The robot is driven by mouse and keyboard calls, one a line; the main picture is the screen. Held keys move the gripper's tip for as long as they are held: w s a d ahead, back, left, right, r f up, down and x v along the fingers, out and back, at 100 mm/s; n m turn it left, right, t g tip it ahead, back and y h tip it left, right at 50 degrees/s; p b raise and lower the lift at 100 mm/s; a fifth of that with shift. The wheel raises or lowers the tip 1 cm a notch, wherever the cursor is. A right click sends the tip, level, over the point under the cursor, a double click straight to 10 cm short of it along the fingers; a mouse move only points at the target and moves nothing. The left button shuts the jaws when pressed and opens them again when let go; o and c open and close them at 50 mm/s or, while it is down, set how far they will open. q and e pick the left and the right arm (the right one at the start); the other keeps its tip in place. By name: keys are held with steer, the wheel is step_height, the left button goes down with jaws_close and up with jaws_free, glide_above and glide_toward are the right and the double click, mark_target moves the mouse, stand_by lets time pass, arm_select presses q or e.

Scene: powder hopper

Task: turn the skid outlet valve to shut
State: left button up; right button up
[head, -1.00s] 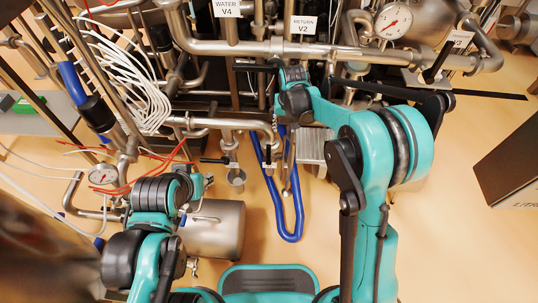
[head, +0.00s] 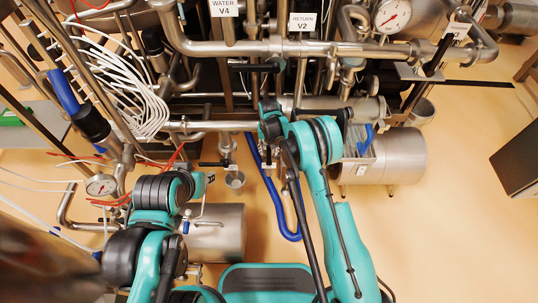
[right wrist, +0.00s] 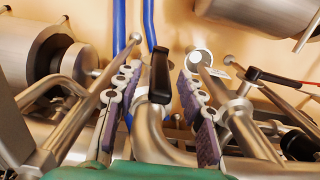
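In the right wrist view, a black valve lever (right wrist: 160,76) stands upright on a bent steel pipe (right wrist: 152,128). My right gripper (right wrist: 158,100) has its two purple-padded fingers spread, one on each side of this lever, with visible gaps. In the head view, my right gripper (head: 271,108) is among the pipes below the V2 label, its fingers mostly hidden by my own wrist. I cannot tell which label belongs to the lever between the fingers. My left gripper (head: 203,184) is low at the left near a steel vessel; its fingers are not clear.
Blue hose (head: 278,205) hangs below the pipes and shows behind the lever in the wrist view (right wrist: 149,25). A pressure gauge (head: 392,16) and a horizontal pipe (head: 320,48) are above. A steel vessel (head: 395,157) stands right of my arm.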

step_height(320, 180, down, 3)
steer(key=shift+b, duration=0.4)
jaws_close()
steer(key=d+y, duration=0.2)
steer(key=shift+y, duration=0.4)
steer(key=shift+a, duration=0.1)
jaws_free()
steer(key=v, duration=1.2)
